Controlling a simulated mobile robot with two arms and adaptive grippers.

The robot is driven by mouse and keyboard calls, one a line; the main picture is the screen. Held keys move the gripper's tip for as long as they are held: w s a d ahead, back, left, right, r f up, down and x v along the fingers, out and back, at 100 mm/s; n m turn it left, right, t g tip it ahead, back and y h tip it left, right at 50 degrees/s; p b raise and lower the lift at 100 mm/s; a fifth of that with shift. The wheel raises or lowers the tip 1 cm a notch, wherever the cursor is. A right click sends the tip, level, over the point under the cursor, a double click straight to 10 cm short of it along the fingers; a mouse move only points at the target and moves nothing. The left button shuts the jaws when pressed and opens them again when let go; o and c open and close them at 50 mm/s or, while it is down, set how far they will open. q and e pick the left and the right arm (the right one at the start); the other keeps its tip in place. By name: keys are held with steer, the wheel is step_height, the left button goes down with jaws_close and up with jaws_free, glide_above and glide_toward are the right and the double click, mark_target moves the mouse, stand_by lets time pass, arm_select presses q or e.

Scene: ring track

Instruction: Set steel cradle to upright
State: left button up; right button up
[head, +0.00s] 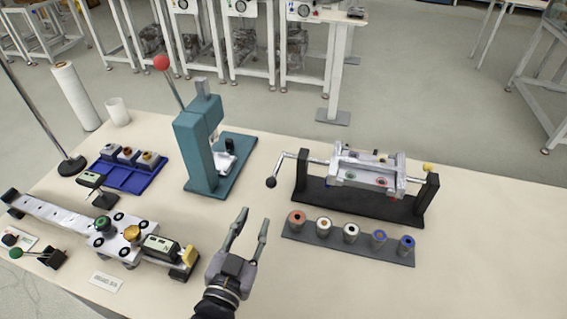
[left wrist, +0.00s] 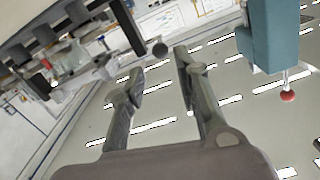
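The steel cradle (head: 367,170) hangs between the two black posts of a black stand (head: 340,200), right of the table's middle. It is a bright metal frame with coloured round parts; its exact tilt is hard to judge. A crank with a black ball knob (head: 271,183) sticks out on its left side, and a yellow knob (head: 428,167) sits on the right. My left gripper (head: 256,215) is open and empty, in front of and left of the crank knob. In the left wrist view the ball knob (left wrist: 160,50) appears beyond the open fingertips (left wrist: 158,62), apart from them. My right gripper is not in view.
A grey rack (head: 340,241) with several coloured rollers lies in front of the stand. A teal press (head: 197,150) with a red-knobbed lever stands to the left. A blue tray (head: 127,180) and a slide fixture (head: 110,240) are farther left. The table's front right is clear.

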mark_target(278, 166)
arm_select(q)
steer(key=w+d, duration=0.1)
steer(key=w, duration=0.4)
steer(key=w+d+p, duration=0.1)
steer(key=w, duration=0.5)
steer(key=w+d+p, duration=0.1)
steer(key=w, duration=0.4)
steer(key=shift+w+d+r, duration=0.35)
steer(key=shift+w, duration=0.05)
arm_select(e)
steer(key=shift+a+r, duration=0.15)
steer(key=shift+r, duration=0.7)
arm_select(q)
steer(key=shift+c, duration=0.4)
jaws_close()
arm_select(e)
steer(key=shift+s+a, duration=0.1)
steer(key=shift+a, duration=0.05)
